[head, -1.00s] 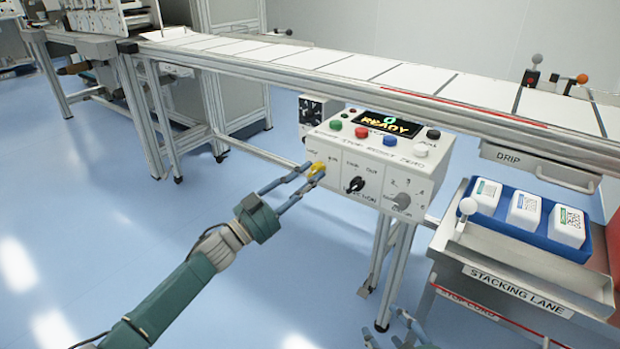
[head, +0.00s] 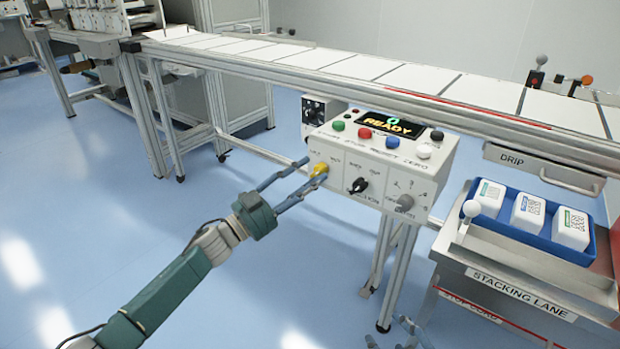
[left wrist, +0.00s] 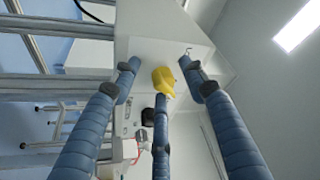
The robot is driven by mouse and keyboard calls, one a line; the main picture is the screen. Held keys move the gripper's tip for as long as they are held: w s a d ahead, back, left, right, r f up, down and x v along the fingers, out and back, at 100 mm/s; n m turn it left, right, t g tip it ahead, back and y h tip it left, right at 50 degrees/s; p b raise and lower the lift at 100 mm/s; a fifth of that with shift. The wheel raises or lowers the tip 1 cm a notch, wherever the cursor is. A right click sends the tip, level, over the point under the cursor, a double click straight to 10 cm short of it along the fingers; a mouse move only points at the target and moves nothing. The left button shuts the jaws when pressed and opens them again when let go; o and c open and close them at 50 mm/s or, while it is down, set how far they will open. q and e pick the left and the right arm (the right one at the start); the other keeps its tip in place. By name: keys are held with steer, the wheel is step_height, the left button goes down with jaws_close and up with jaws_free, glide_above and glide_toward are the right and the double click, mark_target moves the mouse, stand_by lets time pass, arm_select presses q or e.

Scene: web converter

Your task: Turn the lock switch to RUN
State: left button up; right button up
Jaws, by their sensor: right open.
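The yellow lock switch (head: 320,169) is on the left of the white control box's front face (head: 375,185). Small labels sit above it, too small to read surely. My left gripper (head: 316,170) is at the switch, its fingers spread on either side of it. In the left wrist view, the yellow switch (left wrist: 164,82) stands between the three open fingers, with gaps at the two upper ones. Contact with the lower finger cannot be told. The switch's exact setting is unclear. My right gripper (head: 400,335) shows only partly at the bottom edge, open and away from the box.
Beside the switch are a black knob (head: 358,186) and a grey knob (head: 405,203). Coloured buttons and a lit READY display (head: 390,126) are on top. The conveyor (head: 400,85) runs behind. A blue tray (head: 545,245) of white packs stands right.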

arm_select(q)
steer(key=shift+s, duration=0.1)
stand_by(0.3)
steer(key=v, duration=1.2)
